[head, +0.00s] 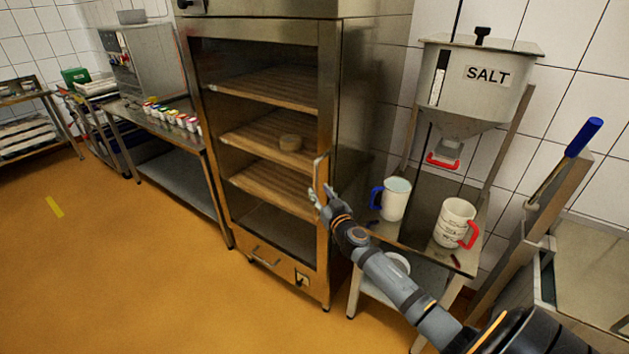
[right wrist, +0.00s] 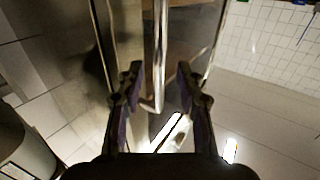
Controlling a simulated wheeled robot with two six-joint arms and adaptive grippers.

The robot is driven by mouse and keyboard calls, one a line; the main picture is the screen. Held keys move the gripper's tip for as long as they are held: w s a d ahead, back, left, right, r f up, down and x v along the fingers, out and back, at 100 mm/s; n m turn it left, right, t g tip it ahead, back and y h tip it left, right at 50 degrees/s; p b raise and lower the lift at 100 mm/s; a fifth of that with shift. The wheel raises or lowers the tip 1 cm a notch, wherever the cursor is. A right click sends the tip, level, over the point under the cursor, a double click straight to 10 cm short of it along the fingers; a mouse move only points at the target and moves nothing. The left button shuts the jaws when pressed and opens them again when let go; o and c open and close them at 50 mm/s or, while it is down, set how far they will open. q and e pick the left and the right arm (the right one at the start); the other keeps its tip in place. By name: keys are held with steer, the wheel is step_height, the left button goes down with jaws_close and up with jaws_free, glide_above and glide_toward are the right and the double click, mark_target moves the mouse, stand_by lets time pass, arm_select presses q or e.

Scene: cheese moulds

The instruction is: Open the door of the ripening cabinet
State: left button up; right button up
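The ripening cabinet (head: 331,230) is a tall steel cabinet with a dark glazed door (head: 225,160) at its front. The door looks shut, and wooden shelves show through it. Its upright bar handle (head: 318,168) is on the right side of the door. My right gripper (head: 322,194) is at the lower part of the handle. In the right wrist view, the fingers of my right gripper (right wrist: 159,72) are spread, with the handle (right wrist: 160,45) between them and a gap on each side. My left gripper is not in view.
Right of the cabinet, a stand holds a salt hopper (head: 472,85), a blue-handled jug (head: 396,198) and a red-handled jug (head: 455,222). A steel table (head: 150,118) with small coloured items is at the left. The orange floor (head: 150,270) before the cabinet is clear.

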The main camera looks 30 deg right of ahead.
mark_target(316, 187)
steer(key=shift+w+d, duration=0.25)
steer(key=shift+w, duration=0.85)
steer(key=shift+w+d, duration=0.25)
steer(key=shift+w, duration=0.85)
jaws_close()
